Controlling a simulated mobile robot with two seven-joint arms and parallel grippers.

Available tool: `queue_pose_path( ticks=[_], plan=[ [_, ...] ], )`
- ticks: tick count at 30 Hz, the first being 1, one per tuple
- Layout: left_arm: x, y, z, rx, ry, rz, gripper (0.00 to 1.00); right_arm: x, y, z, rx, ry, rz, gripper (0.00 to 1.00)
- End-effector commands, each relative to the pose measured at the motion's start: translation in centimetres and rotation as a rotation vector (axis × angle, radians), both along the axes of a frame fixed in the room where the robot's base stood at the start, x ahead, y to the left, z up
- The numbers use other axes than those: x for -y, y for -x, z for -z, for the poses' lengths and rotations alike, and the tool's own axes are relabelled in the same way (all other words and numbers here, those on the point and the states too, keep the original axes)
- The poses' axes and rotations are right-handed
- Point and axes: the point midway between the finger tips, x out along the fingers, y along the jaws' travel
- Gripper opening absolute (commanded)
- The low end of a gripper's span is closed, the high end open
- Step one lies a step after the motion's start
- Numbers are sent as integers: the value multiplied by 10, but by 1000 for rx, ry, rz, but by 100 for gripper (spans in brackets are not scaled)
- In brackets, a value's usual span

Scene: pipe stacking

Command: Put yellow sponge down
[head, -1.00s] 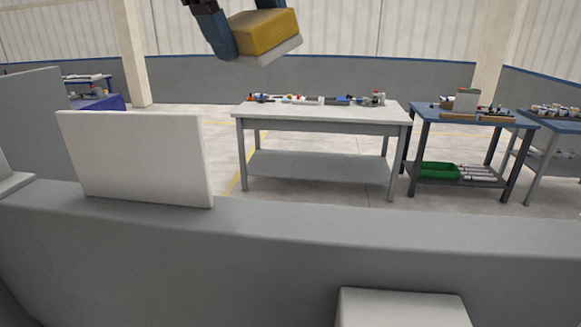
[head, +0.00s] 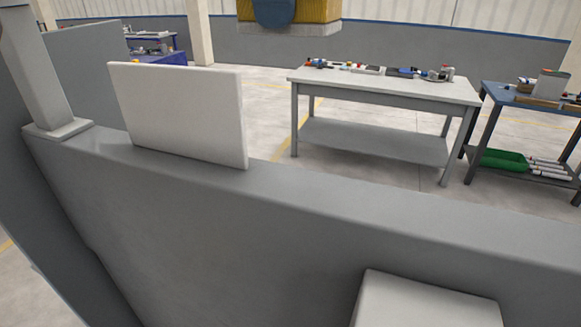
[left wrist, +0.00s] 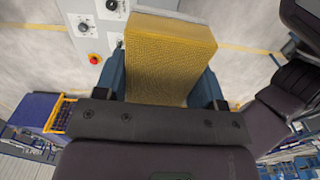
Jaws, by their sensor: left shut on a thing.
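The yellow sponge (head: 312,10) shows at the top edge of the head view, partly cut off, with a pale layer on its underside. In the left wrist view the sponge (left wrist: 168,60) is a yellow textured block between the fingers. My left gripper (head: 274,12) is shut on it and holds it up in the air; only a blue finger shows in the head view. In the left wrist view both blue fingers of the gripper (left wrist: 165,85) flank the sponge. My right gripper is in neither view.
A low grey wall (head: 200,190) crosses the foreground, with a white upright panel (head: 180,112) on it. Beyond stands a white-topped table (head: 400,85) with several small items along its back. A blue table (head: 520,100) is at right. A grey control box (left wrist: 90,30) shows in the wrist view.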

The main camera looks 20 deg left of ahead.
Motion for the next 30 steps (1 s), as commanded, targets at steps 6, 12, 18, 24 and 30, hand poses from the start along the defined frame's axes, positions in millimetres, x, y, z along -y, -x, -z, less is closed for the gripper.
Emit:
queue_pose_path(
  ticks=[6, 12, 18, 24, 30],
  plan=[
    [0, 0, 18, -2, -1, 0, 44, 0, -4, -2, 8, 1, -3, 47],
    [-1, 0, 60, -2, -1, 1, 44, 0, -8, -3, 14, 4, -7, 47],
    [0, 0, 103, -2, -1, 1, 44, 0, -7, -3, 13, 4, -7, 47],
    [0, 0, 141, -1, -1, 1, 44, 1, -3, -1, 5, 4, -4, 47],
    [0, 0, 157, 2, 0, 0, 44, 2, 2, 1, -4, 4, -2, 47]
  ],
)
